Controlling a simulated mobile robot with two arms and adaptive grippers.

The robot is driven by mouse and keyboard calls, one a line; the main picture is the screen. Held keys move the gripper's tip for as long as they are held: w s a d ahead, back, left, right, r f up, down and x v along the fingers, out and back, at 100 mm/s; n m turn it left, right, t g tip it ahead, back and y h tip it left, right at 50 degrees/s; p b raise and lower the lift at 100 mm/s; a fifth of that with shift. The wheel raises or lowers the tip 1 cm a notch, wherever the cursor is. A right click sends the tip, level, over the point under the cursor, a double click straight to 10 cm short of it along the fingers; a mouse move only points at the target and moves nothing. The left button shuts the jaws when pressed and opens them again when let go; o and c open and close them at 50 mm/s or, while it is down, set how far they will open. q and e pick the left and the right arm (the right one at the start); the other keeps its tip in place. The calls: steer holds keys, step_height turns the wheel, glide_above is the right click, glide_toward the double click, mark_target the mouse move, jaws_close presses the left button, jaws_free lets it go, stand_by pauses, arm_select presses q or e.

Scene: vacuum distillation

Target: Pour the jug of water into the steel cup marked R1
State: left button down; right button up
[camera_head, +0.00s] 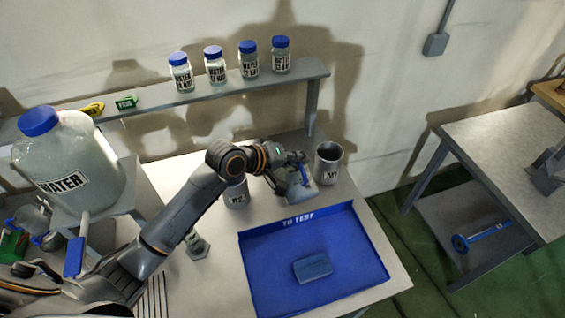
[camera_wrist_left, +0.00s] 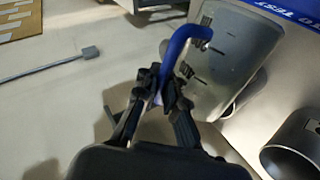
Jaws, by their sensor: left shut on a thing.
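My left gripper (camera_head: 292,163) is shut on the blue handle (camera_wrist_left: 182,48) of a jug (camera_head: 300,188). The clear, graduated jug body (camera_wrist_left: 238,55) also shows in the left wrist view. The jug is just left of the steel cup R1 (camera_head: 328,165), above or near the table's back right; its exact height and tilt are hard to tell. The cup stands upright with a dark open mouth, and a steel cup rim (camera_wrist_left: 292,145) shows at the lower right of the left wrist view. The water level in the jug cannot be made out. My right gripper is not in view.
Steel cup R2 (camera_head: 236,193) stands beneath my left arm. A blue "TO TEST" tray (camera_head: 345,280) holds a blue block (camera_head: 312,267). A shelf (camera_head: 215,92) behind carries several blue-capped bottles. A large WATER bottle (camera_head: 70,160) stands at left.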

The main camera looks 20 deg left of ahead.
arm_select(q)
steer(key=shift+a+r, duration=0.15)
steer(key=shift+r, duration=0.15)
steer(key=shift+w+a, duration=0.1)
steer(key=shift+w+a+r+n+g, duration=0.15)
steer(key=shift+w+a+n+g, duration=0.25)
steer(key=shift+w, duration=0.4)
steer(key=shift+s+r, duration=0.15)
